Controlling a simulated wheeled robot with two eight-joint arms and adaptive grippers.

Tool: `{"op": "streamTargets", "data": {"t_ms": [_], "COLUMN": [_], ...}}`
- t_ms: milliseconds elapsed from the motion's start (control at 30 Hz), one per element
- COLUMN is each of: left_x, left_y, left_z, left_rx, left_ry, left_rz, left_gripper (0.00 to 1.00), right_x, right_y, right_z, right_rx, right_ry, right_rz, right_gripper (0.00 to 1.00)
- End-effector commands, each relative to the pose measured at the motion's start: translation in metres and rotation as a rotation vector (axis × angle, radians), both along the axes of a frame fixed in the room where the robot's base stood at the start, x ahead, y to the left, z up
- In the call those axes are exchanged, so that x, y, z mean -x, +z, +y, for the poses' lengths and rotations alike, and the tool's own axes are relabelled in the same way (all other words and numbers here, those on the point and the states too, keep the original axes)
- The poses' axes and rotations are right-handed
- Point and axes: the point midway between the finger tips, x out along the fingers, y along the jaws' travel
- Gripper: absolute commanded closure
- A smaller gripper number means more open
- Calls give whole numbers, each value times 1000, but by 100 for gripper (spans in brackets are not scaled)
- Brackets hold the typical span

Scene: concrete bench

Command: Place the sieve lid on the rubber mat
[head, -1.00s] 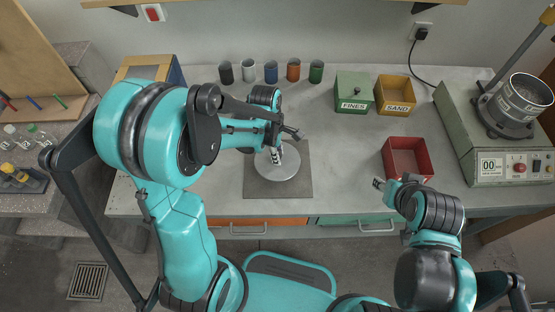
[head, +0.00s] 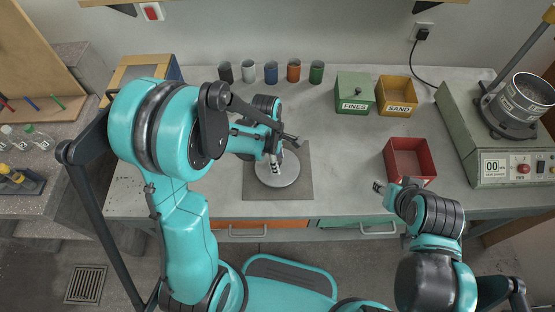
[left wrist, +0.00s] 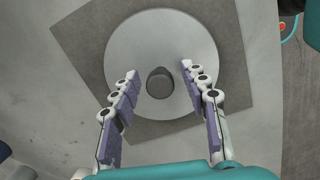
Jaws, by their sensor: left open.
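The sieve lid is a round grey disc (head: 284,178) with a small knob at its centre. It lies flat on the dark grey rubber mat (head: 295,191), inside the mat's edges. In the left wrist view the lid (left wrist: 138,40) and its dark knob sit on the mat (left wrist: 80,38). My left gripper (head: 277,168) is above the lid; in the left wrist view its two fingers (left wrist: 158,82) are spread on either side of the knob, with gaps to both. My right gripper (head: 378,187) is off to the right, before the red bin, apart from the lid; its fingers are too small to judge.
A red bin (head: 410,160), a green FINES box (head: 354,93) and a yellow SAND bin (head: 396,94) stand right of the mat. Several coloured cups (head: 270,73) line the back. A sieve shaker (head: 500,125) is at far right. The bench between mat and red bin is clear.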

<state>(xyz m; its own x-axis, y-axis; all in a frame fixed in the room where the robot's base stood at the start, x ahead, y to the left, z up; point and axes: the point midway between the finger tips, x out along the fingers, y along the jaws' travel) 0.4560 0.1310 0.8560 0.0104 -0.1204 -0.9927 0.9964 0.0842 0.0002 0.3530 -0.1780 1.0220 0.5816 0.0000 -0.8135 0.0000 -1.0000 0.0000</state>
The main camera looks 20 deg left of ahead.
Motion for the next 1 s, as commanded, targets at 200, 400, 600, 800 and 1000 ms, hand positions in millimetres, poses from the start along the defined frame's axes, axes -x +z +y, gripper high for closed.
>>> {"op": "streamTargets", "data": {"t_ms": [200, 400, 600, 800, 1000], "left_x": [1, 1, 1, 4, 27], "left_y": [29, 76, 109, 126, 160], "left_z": [3, 9, 13, 15, 23], "left_rx": [0, 0, 0, -2, -60], "left_ry": [1, 2, 0, -30, -364], "left_rz": [0, 0, 0, -17, -182], "left_gripper": [55, 55, 55, 55, 55], "right_x": [0, 0, 0, 0, 0], "right_y": [14, 32, 42, 45, 45], "right_z": [0, 0, 0, 0, 0], "right_rx": [0, 0, 0, 0, 0], "right_ry": [0, 0, 0, 0, 0], "right_rz": [0, 0, 0, 0, 0], "right_gripper": [60, 60, 60, 60, 60]}}
